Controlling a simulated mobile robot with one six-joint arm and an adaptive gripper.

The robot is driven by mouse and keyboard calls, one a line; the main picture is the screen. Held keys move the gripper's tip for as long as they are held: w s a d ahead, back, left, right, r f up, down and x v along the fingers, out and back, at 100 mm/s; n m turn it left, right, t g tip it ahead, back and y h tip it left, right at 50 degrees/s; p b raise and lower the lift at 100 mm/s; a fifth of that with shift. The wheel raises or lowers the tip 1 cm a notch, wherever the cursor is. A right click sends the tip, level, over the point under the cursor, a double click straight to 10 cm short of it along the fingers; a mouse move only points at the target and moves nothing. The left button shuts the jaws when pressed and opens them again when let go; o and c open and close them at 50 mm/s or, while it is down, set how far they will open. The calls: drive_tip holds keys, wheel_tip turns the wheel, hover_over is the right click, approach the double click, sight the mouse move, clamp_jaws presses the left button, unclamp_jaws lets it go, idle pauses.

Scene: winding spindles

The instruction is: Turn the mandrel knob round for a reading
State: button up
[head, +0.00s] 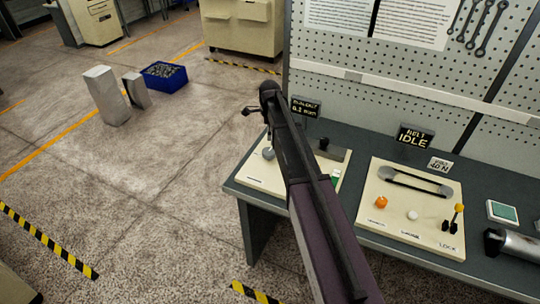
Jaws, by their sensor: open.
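A cream panel (255,172) lies on the left end of the bench, with a grey rounded knob (268,153) near its left side. This may be the mandrel knob; its label is hidden or too small to read. A dark block (333,150) stands at the panel's back right. My gripper (247,111) is at the upper end of my arm, above and left of the panel in the picture. It is small and dark, open and empty, and apart from the knob. My arm crosses in front of the panel and hides its middle.
A small display (306,108) reads about 0.1 mm. A second panel (385,225) has a belt, orange and white buttons and a yellow-topped lever; its display (415,137) reads BELT IDLE. A metal cylinder (515,246) lies right. The floor left of the bench is open.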

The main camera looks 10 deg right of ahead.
sight(270, 151)
drive_tip(key=shift+f+b, duration=5)
drive_tip(key=shift+f, duration=0.3)
drive_tip(key=c, duration=0.9)
